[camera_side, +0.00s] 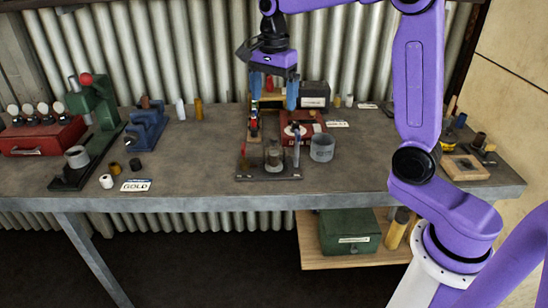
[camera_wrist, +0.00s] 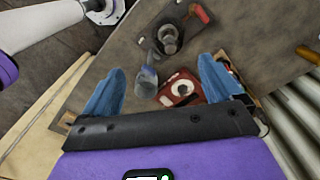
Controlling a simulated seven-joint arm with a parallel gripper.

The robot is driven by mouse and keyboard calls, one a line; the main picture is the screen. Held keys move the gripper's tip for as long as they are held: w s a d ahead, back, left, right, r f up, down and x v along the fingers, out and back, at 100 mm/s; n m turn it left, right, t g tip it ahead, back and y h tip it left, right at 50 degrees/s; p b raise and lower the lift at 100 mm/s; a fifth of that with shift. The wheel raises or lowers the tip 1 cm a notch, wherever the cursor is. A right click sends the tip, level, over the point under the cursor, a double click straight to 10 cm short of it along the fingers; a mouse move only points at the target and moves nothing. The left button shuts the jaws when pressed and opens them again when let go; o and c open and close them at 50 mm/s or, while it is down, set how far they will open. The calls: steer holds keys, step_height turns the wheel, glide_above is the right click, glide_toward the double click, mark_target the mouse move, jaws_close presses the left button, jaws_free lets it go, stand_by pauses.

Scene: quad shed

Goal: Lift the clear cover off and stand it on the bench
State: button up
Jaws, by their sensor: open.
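My gripper (camera_side: 273,96) is open and empty, blue fingers pointing down, above the back middle of the bench (camera_side: 215,160). Its fingers also show in the wrist view (camera_wrist: 162,64), wide apart. On the plate is a small glassy, round piece (camera_side: 274,156) with a dark lower part. I cannot tell which of these two is the cover. Neither touches my gripper.
A red box (camera_side: 300,142) with a pale round part is behind the cylinder. A green press (camera_side: 92,98) and blue vise (camera_side: 147,128) are left. Bench front left of the plate is clear.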

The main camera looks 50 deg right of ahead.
mark_target(274, 137)
steer(key=f, duration=0.3)
steer(key=w+d+f+m, duration=0.1)
steer(key=f, duration=0.3)
steer(key=d+f+m, duration=0.1)
steer(key=f, duration=0.3)
steer(key=shift+w+f, duration=0.2)
steer(key=shift+w+d+f, duration=0.15)
steer(key=shift+w+f, duration=0.05)
steer(key=shift+f, duration=1.2)
steer(key=shift+w+d+f, duration=0.15)
steer(key=shift+f, duration=1.25)
steer(key=c, duration=1)
